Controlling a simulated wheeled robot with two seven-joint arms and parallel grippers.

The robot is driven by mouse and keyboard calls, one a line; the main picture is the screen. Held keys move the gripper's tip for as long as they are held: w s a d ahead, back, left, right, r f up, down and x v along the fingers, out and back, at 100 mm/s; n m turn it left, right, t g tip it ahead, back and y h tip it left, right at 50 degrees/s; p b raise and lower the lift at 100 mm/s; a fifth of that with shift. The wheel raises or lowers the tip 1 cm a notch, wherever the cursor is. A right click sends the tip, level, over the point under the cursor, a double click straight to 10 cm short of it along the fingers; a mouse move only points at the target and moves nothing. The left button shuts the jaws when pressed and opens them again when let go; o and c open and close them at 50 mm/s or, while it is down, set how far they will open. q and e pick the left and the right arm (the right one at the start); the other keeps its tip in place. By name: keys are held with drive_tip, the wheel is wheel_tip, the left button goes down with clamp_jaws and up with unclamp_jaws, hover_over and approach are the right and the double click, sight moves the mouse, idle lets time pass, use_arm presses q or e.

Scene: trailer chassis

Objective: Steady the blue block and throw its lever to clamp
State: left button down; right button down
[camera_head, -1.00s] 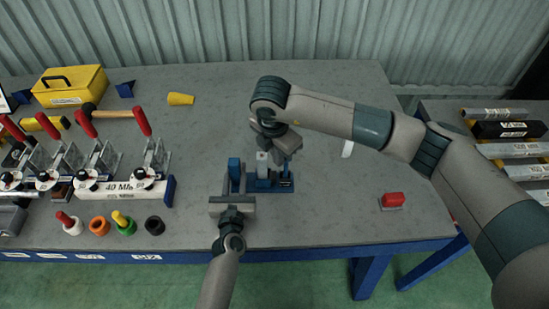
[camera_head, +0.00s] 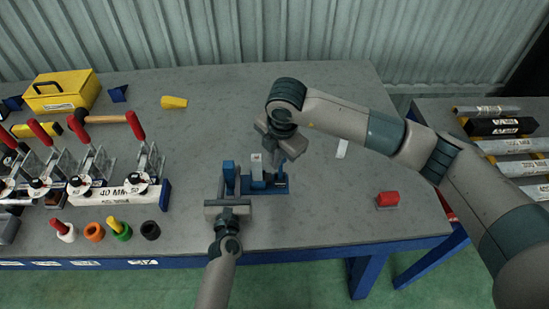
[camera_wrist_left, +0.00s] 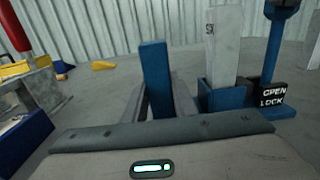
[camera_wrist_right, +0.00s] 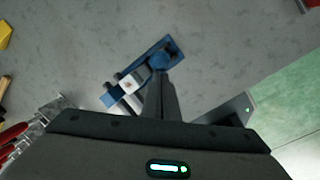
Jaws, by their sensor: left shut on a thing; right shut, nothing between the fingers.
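The blue block (camera_head: 266,189) sits on the bench and also shows in the left wrist view (camera_wrist_left: 222,97). A pale grey bar (camera_wrist_left: 224,45) stands in its socket. Its lever (camera_wrist_left: 273,45) is upright with a blue knob, beside a plate reading OPEN and LOCK. My left gripper (camera_head: 229,186) is shut on the block's blue upright plate (camera_wrist_left: 156,80). My right gripper (camera_head: 280,158) is shut and empty above the block's lever side. In the right wrist view, its fingertips lie close to the round blue knob (camera_wrist_right: 161,60); contact cannot be told.
Several red-handled clamps (camera_head: 90,165) and coloured cups (camera_head: 118,229) stand left. A yellow toolbox (camera_head: 62,90) and yellow wedge (camera_head: 174,102) lie behind. A red button (camera_head: 387,199) is on the right. The bench (camera_head: 325,215) between is clear.

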drive_tip(key=shift+d+y, duration=0.3)
drive_tip(key=d+f+m+y, duration=0.1)
drive_tip(key=d+f+y, duration=0.3)
drive_tip(key=d+y, duration=0.5)
drive_tip(key=shift+d+f+y, duration=0.25)
drive_tip(key=shift+d+y, duration=0.05)
drive_tip(key=shift+d, duration=0.85)
drive_tip(key=shift+a, duration=0.1)
drive_tip(key=shift+a+f, duration=0.1)
drive_tip(key=shift+a, duration=0.6)
